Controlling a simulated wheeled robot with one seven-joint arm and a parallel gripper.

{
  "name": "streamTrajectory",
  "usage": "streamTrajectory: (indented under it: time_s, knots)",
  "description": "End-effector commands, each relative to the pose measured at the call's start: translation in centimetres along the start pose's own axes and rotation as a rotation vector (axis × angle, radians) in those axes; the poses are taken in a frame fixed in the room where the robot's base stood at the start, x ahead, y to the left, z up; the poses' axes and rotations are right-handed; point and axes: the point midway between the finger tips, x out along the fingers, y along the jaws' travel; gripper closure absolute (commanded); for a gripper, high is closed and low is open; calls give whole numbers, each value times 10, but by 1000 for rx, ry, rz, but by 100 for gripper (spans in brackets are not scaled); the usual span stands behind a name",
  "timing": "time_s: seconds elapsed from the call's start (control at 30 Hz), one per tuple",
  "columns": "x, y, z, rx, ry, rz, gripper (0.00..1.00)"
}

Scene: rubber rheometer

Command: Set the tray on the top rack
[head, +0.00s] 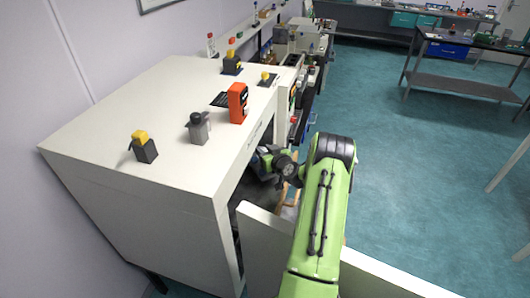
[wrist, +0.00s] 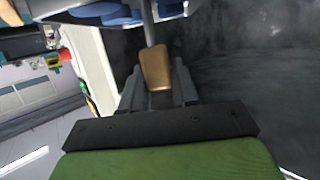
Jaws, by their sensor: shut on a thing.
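In the wrist view my gripper (wrist: 158,88) is shut on a tan handle (wrist: 155,68). A thin grey rod runs from the handle up to the tray (wrist: 50,18), which shows only in part at the top edge. Blue round pieces (wrist: 100,12) sit at the tray. In the head view my green arm reaches through the open front of a large white cabinet (head: 110,120). The end of my arm is at the opening, and my fingers and the tray cannot be made out there. The top rack cannot be made out in either view.
The cabinet's open white door (head: 265,225) stands beside my arm. An orange device (head: 237,103), a grey bottle-like object (head: 198,128) and yellow-topped black blocks (head: 144,147) stand on the cabinet. A cluttered bench lies beyond.

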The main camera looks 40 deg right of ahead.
Motion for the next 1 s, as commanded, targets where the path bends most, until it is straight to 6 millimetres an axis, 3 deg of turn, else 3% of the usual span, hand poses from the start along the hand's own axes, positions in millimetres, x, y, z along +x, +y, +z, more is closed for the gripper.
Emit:
streamTrajectory:
  time_s: [0.13, 0.5, 0.53, 0.67, 1.0]
  knots:
    - [6, 0, 20, 2, 0, 0, 100]
    - [7, 0, 26, -1, 1, 0, 100]
    - [7, 0, 26, -1, -1, 0, 68]
    - [6, 0, 26, -1, -2, 0, 48]
    - [5, 0, 23, 0, -2, 0, 45]
